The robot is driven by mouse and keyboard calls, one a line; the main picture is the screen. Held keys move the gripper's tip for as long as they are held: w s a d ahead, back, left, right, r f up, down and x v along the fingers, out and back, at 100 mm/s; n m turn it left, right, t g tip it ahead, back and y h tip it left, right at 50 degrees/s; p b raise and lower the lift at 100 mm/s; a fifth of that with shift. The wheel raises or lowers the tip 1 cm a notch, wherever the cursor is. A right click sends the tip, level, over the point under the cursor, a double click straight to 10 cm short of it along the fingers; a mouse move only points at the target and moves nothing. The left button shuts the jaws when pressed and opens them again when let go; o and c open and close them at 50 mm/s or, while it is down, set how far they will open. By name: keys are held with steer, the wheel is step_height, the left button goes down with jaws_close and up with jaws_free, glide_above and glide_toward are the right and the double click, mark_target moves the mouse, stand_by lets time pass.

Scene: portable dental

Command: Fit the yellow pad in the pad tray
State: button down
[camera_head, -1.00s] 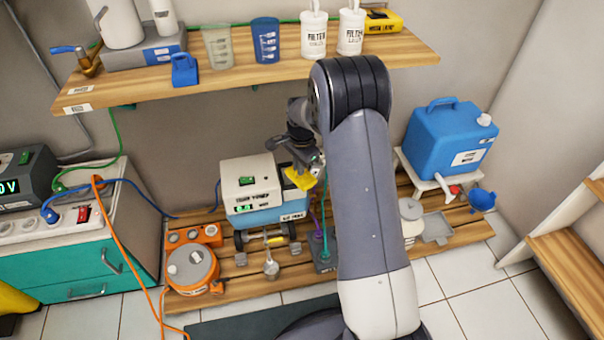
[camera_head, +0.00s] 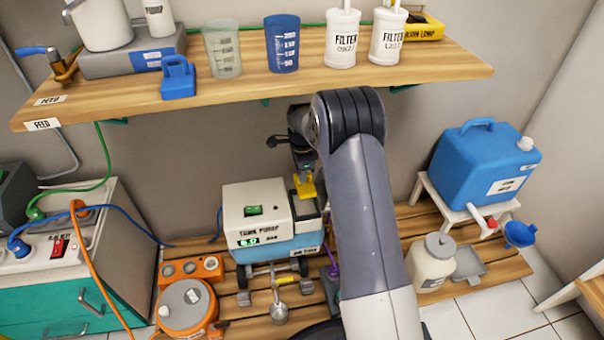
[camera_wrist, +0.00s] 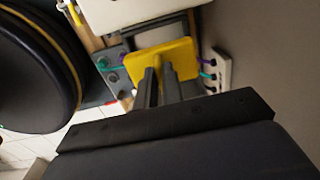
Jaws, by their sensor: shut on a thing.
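The yellow pad (camera_head: 305,187) is held by my gripper (camera_head: 302,174), just above the right end of the white and blue tank pump (camera_head: 256,205). In the wrist view the flat yellow pad (camera_wrist: 165,60) sits at the tips of my two fingers (camera_wrist: 160,78), which are shut on it. Whether the pad touches the pump cannot be told. A shallow grey tray (camera_head: 469,263) lies on the wooden slats at the right, apart from my gripper; I cannot tell whether it is the pad tray.
A wooden shelf (camera_head: 250,85) with cups and filter bottles overhangs the pump. A cream jar (camera_head: 431,262) and blue jerrycan (camera_head: 483,165) stand right of my arm. An orange unit (camera_head: 188,300) and a teal cabinet (camera_head: 60,300) with cables are at left.

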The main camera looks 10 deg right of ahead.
mark_target(302, 185)
steer(key=shift+f+b, duration=1.95)
steer(key=shift+f, duration=0.85)
steer(key=shift+s+p, duration=0.1)
steer(key=shift+p, duration=0.55)
steer(key=shift+f+b, duration=0.6)
steer(key=shift+f, duration=1.15)
steer(key=c, duration=1.5)
jaws_free()
steer(key=shift+r, duration=0.15)
